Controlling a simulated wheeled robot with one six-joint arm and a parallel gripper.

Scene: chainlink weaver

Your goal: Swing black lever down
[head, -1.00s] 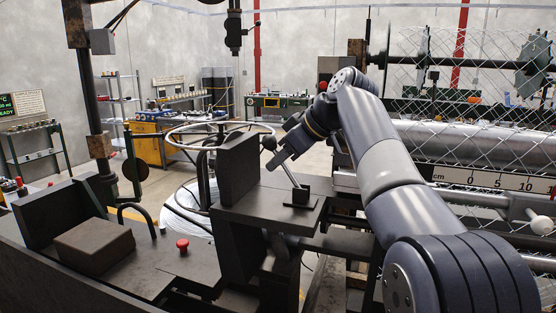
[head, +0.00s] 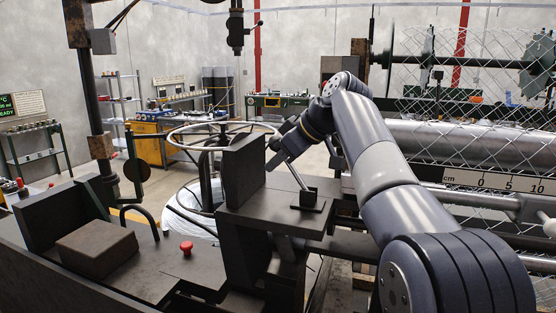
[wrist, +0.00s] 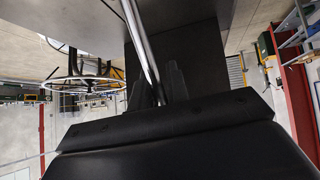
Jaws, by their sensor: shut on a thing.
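The knob is not seen in the wrist view.
A dark upright block (head: 243,168) stands just left of the lever. A red button (head: 186,247) and a loose-looking dark block (head: 97,249) are at the left. A chainlink mesh and ruler (head: 500,181) are at the right.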

